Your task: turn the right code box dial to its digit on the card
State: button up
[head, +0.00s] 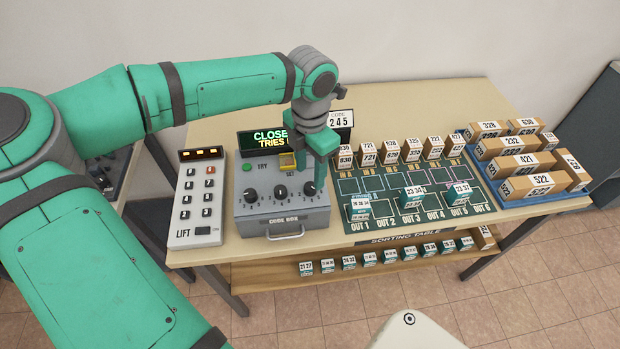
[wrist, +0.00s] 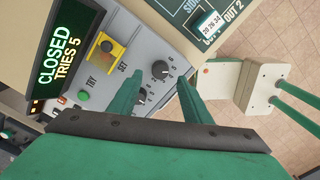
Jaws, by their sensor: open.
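The grey code box (head: 285,215) stands on the table with three dark dials on its sloped face. The right dial (head: 308,189) shows below my gripper (head: 311,176). In the wrist view the right dial (wrist: 160,70) lies between the tips of my open green fingers (wrist: 162,80). I cannot tell whether they touch it. Its pointer setting is too small to read. The code card (head: 340,121) behind reads 245. The display (wrist: 66,58) reads CLOSED, TRIES 5.
A green TRY button (head: 247,167) and a yellow SET part (head: 287,160) sit above the dials. A keypad marked LIFT (head: 197,205) stands left. A sorting board (head: 385,212) with small boxes lies right, near a blue tray (head: 545,200) of parcels.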

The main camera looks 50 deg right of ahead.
aim_at(310, 186)
notch_tip(310, 186, up, 6)
dwell(0.8)
